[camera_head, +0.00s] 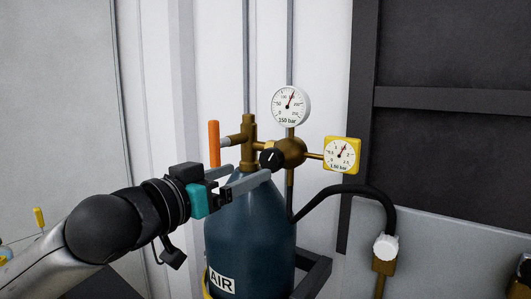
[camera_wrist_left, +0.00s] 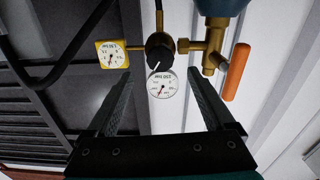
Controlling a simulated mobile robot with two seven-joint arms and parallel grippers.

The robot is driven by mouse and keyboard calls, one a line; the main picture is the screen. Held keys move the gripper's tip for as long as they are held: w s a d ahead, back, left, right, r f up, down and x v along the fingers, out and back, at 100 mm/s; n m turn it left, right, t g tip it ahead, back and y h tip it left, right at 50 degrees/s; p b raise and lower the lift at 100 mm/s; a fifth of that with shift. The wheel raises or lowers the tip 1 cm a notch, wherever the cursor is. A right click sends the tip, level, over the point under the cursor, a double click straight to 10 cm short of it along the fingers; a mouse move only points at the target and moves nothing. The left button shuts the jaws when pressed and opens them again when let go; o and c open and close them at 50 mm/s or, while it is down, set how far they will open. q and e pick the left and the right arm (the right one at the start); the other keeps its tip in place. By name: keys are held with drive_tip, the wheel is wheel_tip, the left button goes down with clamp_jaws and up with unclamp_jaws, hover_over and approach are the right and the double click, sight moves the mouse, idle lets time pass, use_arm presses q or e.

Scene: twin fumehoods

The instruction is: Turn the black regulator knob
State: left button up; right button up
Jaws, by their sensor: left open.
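The black regulator knob (camera_head: 270,160) sits on the front of the brass regulator body (camera_head: 291,151), above the dark blue AIR cylinder (camera_head: 252,235). A pale pointer mark shows on it. In the left wrist view the knob (camera_wrist_left: 158,48) is near the top middle, beyond the fingertips. My left gripper (camera_head: 252,172) is open and empty, just in front of and slightly left of the knob in the head view. In the left wrist view its fingers (camera_wrist_left: 158,80) are spread apart, with the knob between their lines and apparently not touched. My right gripper is not in view.
A white round gauge (camera_head: 290,105) stands above the regulator and a yellow square gauge (camera_head: 342,154) to its right. An orange handle (camera_head: 214,143) rises left of the brass valve (camera_head: 248,138). A black hose (camera_head: 350,190) curves right to a white-knobbed fitting (camera_head: 386,248).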

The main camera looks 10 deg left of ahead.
sight(268, 163)
use_arm(q)
drive_tip(key=p+x, duration=0.1)
drive_tip(key=x, duration=0.7)
drive_tip(key=c, duration=1.4)
